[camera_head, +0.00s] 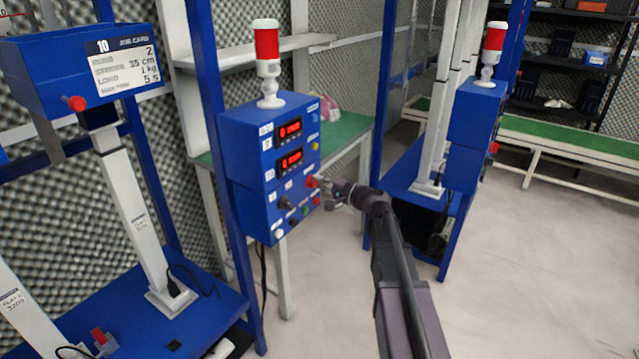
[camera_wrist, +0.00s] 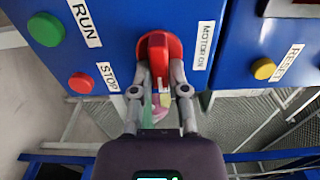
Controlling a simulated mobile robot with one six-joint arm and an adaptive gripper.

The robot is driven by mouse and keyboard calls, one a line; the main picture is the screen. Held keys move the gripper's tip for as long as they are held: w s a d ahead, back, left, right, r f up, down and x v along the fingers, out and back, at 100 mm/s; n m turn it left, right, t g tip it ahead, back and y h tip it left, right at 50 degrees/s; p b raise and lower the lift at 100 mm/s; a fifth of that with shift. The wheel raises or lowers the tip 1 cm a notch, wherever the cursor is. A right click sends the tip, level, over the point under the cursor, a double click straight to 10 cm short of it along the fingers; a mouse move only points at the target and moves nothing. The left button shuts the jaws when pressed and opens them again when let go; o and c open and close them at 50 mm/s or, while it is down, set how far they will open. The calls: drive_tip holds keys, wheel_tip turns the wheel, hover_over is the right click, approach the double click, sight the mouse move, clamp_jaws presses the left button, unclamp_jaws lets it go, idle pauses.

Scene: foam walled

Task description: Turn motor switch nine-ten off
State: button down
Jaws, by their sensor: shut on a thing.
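The blue control box (camera_head: 248,172) for stations 9 and 10 stands on a blue frame in the head view, with two red-lit displays. The red motor switch (camera_wrist: 158,46) is a round red knob with a raised handle, beside a label reading MOTOR ON. My gripper (camera_wrist: 160,75) has one finger on each side of the handle and is shut on it. The handle lies along the fingers' direction in the wrist view. In the head view my gripper (camera_head: 325,186) reaches the box's front from the right and partly covers the switch.
A green RUN button (camera_wrist: 46,29), a red STOP button (camera_wrist: 81,83) and a yellow RESET button (camera_wrist: 263,69) sit near the switch. A red-and-white beacon (camera_head: 267,60) tops the box. A second blue box (camera_head: 472,130) stands to the right. Open floor (camera_head: 530,260) lies at right.

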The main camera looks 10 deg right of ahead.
drive_tip(key=shift+w, duration=0.1)
drive_tip(key=c, duration=0.6)
unclamp_jaws()
drive_tip(key=shift+c, duration=0.2)
drive_tip(key=shift+s, duration=0.2)
drive_tip(key=v, duration=1.1)
drive_tip(key=shift+s+d, duration=0.2)
drive_tip(key=shift+d, duration=0.1)
